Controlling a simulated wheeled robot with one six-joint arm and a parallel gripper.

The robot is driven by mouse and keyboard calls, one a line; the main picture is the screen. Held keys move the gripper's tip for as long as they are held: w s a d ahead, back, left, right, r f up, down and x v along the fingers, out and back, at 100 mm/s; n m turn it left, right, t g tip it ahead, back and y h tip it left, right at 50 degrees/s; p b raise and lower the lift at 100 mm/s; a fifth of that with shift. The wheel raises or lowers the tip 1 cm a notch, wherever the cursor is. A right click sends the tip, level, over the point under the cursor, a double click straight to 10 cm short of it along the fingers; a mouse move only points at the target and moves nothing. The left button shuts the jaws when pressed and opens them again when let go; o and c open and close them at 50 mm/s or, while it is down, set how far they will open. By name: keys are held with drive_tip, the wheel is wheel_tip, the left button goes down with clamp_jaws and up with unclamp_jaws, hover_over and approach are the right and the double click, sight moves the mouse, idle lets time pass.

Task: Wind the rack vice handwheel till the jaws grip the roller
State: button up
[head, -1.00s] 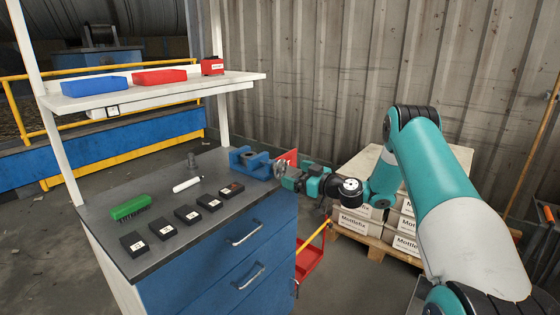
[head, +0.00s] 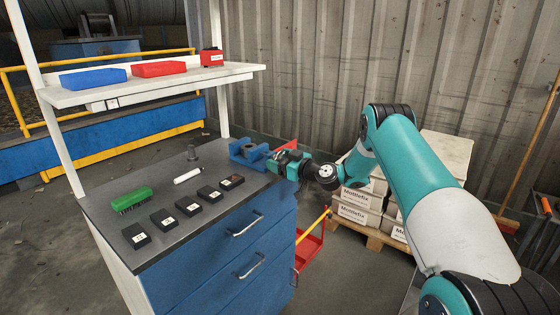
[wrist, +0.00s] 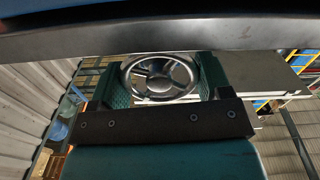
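The blue vice (head: 247,152) sits at the far right corner of the grey bench top. Its metal handwheel (wrist: 160,76) faces my wrist camera, with a spoked rim and round hub. My gripper (head: 284,163) is at the wheel end of the vice. In the wrist view its two green fingers stand wide apart, one on each side of the rim. No clear gap shows between fingers and rim, but I cannot tell whether they press on it. The wheel is hidden by my gripper in the head view. I cannot make out the roller or the jaw gap.
A shelf (head: 150,88) holds coloured boxes. Labelled cartons (head: 358,199) stand on a pallet behind my arm.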

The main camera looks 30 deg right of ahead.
drive_tip(key=shift+f+m+b, duration=0.1)
drive_tip(key=shift+m+b, duration=0.2)
drive_tip(key=shift+m+b, duration=0.6)
drive_tip(key=shift+m, duration=0.3)
drive_tip(key=shift+d+m+b, duration=0.1)
drive_tip(key=shift+m+b, duration=0.6)
drive_tip(key=shift+m, duration=1.1)
drive_tip(key=o, duration=0.9)
